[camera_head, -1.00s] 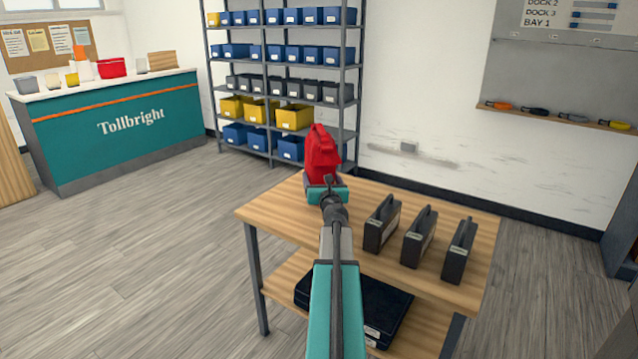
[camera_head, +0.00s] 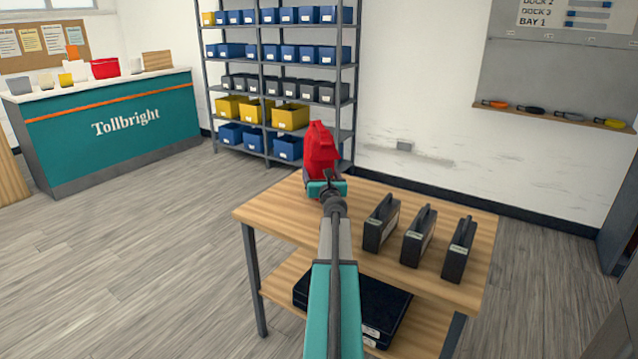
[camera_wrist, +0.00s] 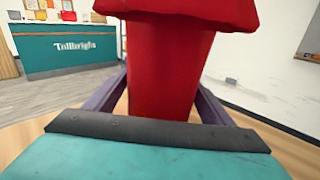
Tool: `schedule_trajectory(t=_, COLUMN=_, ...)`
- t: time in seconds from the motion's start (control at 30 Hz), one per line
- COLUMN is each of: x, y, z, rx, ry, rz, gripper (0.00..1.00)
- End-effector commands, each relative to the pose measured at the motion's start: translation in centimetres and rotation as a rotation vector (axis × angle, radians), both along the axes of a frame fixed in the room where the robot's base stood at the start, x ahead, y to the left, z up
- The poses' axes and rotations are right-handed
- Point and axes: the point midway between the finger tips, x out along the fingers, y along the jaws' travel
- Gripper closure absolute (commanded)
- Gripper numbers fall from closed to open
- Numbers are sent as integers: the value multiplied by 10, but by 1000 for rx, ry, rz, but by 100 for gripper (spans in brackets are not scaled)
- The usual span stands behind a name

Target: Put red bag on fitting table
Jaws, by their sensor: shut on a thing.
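The red bag (camera_head: 320,150) is upright at the far left end of the wooden table (camera_head: 290,222). In the wrist view the red bag (camera_wrist: 172,65) fills the middle, between the two purple-grey fingers. My gripper (camera_head: 324,186) is shut on the bag, reaching it from the near side. The bag's underside is hidden behind my gripper, so I cannot tell whether it touches the tabletop. Three dark cases (camera_head: 418,238) with handles stand in a row on the right half of the table.
Dark flat cases (camera_head: 365,305) lie on the table's lower shelf. A rack (camera_head: 262,85) of blue, grey and yellow bins stands behind. A teal counter (camera_head: 120,130) is at the back left. The grey floor (camera_head: 130,260) left of the table is clear.

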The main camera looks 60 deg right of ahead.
Motion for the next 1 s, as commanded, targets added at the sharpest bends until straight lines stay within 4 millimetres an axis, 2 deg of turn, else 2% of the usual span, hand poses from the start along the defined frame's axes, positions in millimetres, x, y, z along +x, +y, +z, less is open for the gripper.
schedule_trajectory(t=0.03, x=-2, y=0, z=-10, rx=0, ry=0, rz=-2, gripper=57)
schedule_trajectory(t=0.3, x=-6, y=-3, z=-31, rx=0, ry=0, rz=-7, gripper=57)
schedule_trajectory(t=0.9, x=-8, y=-6, z=-37, rx=0, ry=0, rz=-10, gripper=57)
schedule_trajectory(t=0.93, x=-9, y=-6, z=-37, rx=0, ry=0, rz=-11, gripper=21)
schedule_trajectory(t=1.0, x=-9, y=-6, z=-37, rx=0, ry=0, rz=-11, gripper=9)
